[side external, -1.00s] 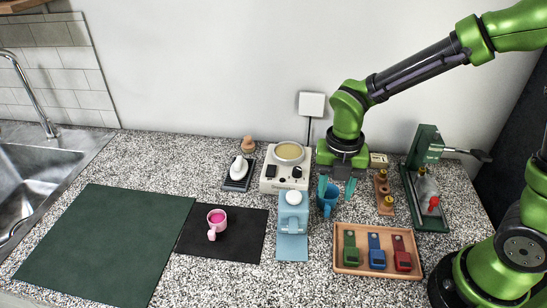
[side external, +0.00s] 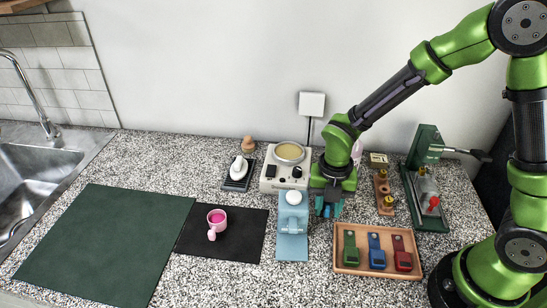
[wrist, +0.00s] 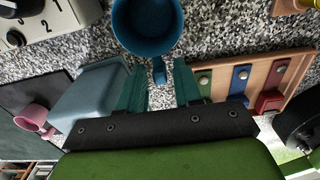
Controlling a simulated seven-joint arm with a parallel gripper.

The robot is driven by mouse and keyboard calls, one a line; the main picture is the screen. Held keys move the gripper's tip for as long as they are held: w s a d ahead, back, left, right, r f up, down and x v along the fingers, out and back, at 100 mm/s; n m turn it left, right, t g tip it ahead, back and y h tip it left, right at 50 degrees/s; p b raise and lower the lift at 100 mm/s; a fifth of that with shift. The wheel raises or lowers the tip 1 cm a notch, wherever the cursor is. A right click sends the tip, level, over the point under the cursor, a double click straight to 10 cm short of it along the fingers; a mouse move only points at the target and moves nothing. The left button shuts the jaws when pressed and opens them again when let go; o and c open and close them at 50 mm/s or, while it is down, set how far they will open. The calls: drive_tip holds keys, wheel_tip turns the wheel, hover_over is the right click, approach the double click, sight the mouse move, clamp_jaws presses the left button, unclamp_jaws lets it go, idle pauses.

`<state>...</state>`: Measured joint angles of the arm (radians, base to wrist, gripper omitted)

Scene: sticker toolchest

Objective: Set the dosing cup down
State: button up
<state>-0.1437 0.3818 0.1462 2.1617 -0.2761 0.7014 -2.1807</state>
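A blue cup (wrist: 148,28) with a handle (wrist: 159,72) shows at the top of the wrist view, over the speckled counter; it looks empty. My gripper (wrist: 160,84) is open, with its teal fingers apart and the handle near the gap between their tips. I see no finger closed on the cup. In the side view my gripper (side external: 328,210) is low over the counter and mostly hides this cup. A pink cup (side external: 216,220) with pink contents stands on the black mat (side external: 250,232); it also shows in the wrist view (wrist: 34,118). Neither cup is labelled as the dosing cup.
A blue-grey block-shaped device (side external: 292,222) stands close left of my gripper. A wooden tray (side external: 378,270) with several coloured pieces lies to the right. A cream hot plate (side external: 286,168) is behind. The green mat (side external: 110,240) at left is bare.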

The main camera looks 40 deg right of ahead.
clamp_jaws()
drive_tip(key=r, duration=0.9)
drive_tip(key=shift+w+d, duration=0.1)
drive_tip(key=shift+d, duration=0.1)
drive_tip(key=shift+d+f+m, duration=0.7)
drive_tip(key=shift+f+m, duration=0.05)
drive_tip(key=shift+f, duration=0.7)
drive_tip(key=shift+d+f+m, duration=0.65)
drive_tip(key=shift+f+m, duration=0.15)
drive_tip(key=shift+f, duration=0.65)
drive_tip(key=shift+d+f+m, duration=0.7)
drive_tip(key=shift+f+m, duration=0.05)
drive_tip(key=shift+f, duration=0.7)
